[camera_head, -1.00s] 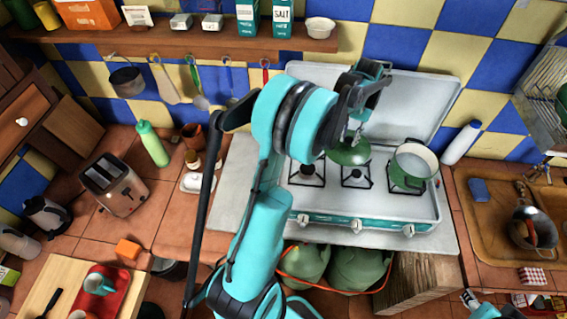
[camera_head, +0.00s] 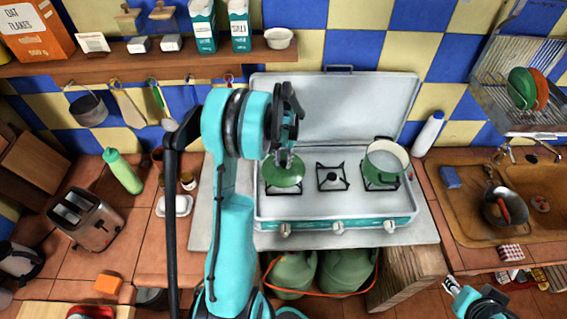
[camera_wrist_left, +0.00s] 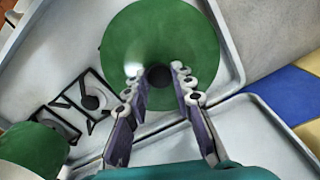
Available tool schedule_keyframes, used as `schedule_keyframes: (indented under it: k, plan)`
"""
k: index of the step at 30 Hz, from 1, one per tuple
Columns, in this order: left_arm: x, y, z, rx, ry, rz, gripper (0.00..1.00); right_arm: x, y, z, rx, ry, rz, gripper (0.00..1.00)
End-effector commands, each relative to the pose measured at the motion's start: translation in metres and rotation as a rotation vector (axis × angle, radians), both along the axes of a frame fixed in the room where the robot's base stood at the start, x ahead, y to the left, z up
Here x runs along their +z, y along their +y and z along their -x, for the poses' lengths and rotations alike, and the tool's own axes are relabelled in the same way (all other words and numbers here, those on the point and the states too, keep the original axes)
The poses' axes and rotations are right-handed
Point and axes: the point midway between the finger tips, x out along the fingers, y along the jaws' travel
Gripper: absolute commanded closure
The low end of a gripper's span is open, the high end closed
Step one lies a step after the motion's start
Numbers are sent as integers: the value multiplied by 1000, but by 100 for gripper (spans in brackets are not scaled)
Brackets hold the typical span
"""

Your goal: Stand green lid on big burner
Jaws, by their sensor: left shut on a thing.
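The green lid (camera_head: 284,174) is over the left burner of the white stove (camera_head: 300,207) and hides most of that burner. I cannot tell whether it touches the burner. My left gripper (camera_head: 286,157) is above it, shut on its dark knob. In the left wrist view, the lid (camera_wrist_left: 185,35) lies beyond the fingers (camera_wrist_left: 158,82), with its knob between the fingertips. The middle burner (camera_head: 332,178) is bare. My right gripper (camera_head: 452,286) is low at the right, away from the stove, too small to read.
A green pot (camera_head: 386,163) stands on the right burner, close to the middle one. The stove's raised back cover (camera_head: 340,105) stands behind the burners. A white bottle (camera_head: 428,133) is right of the stove. A shelf (camera_head: 150,58) runs along the wall at the upper left.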

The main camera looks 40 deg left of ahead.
Motion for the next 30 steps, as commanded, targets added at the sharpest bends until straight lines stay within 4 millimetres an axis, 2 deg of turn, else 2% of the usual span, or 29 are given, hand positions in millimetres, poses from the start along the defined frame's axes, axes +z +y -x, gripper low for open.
schedule_keyframes:
  k: [3, 10, 18, 19, 21, 30]
  plan:
    - [-15, 0, 0, 0, 0, 0, 100, -1, 0, 0, 0, 0, 0, 60]
    - [-15, 0, 0, 0, 0, 0, 100, -1, 0, 0, 0, 0, 0, 60]
    - [-23, 0, 0, 0, 0, 0, 100, -10, 0, 0, 0, 0, 0, 60]
    - [-22, 0, 0, 0, 0, 0, 68, -8, 0, 0, 0, 0, 0, 60]
    - [-22, 0, 0, 0, 0, 0, 55, -8, 0, 0, 0, 0, 0, 60]
    - [-20, 0, 0, 0, 0, 0, 55, -6, 0, 0, 0, 0, 0, 60]
